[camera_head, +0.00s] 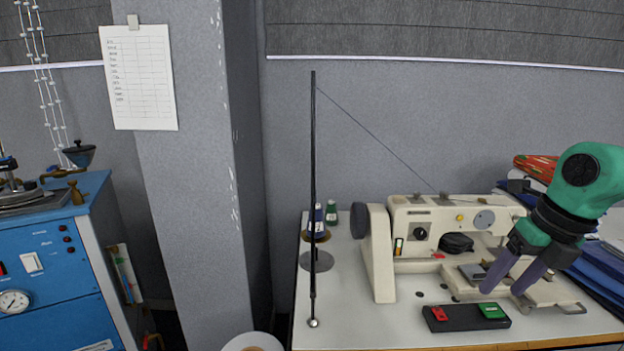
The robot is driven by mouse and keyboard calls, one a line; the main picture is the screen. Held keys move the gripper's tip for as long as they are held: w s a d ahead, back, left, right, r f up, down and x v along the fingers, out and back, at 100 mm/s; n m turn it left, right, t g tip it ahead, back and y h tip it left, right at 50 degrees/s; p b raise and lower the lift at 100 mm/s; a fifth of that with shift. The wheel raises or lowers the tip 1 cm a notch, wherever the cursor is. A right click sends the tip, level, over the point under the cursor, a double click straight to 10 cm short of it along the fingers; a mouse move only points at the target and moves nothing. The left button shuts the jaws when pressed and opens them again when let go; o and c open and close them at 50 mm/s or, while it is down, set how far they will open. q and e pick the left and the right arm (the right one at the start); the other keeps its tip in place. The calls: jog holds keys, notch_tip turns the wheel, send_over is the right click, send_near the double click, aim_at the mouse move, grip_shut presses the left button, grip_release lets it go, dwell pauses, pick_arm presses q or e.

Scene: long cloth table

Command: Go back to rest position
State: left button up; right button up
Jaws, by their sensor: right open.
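My right gripper (503,289) hangs down from the right side of the head view, with a green and black wrist above it. Its two purplish fingers are spread apart, with no object visible held between them. The fingers appear in front of the bed of a cream sewing machine (382,255). I cannot tell whether they touch it. My left gripper is out of view.
A black switch box (466,318) with red and green buttons lies at the table's (350,328) front. A tall thread stand (313,200) and thread spools (332,213) stand left. Folded fabrics (598,276) lie right. A blue cabinet (60,262) stands far left.

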jog(key=w+a+f+m+t+y, duration=0.6)
jog(key=w+a+m+t+y, duration=0.1)
jog(key=w+t, duration=0.2)
jog(key=w+d+f+m+t+h, duration=0.1)
jog(key=d+f+m+t+h, duration=0.4)
jog(key=m, duration=0.6)
jog(key=s+f+m+g+h, duration=0.6)
jog(key=s+f+m+g, duration=0.2)
jog(key=s+f+m, duration=0.65)
jog(key=s+a+f+m+g+y, duration=0.1)
jog(key=s+a+f+g+y, duration=0.2)
jog(key=s+a+f+g, duration=0.35)
jog(key=s+f, duration=0.3)
jog(key=f, duration=1)
jog(key=s+f, duration=0.2)
jog(key=f, duration=1.1)
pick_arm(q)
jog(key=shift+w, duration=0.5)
pick_arm(e)
jog(key=s+d+f+g, duration=0.1)
jog(key=s+d+f, duration=0.1)
jog(key=s+f, duration=0.9)
jog(key=s, duration=0.4)
jog(key=shift+s+f+h, duration=0.3)
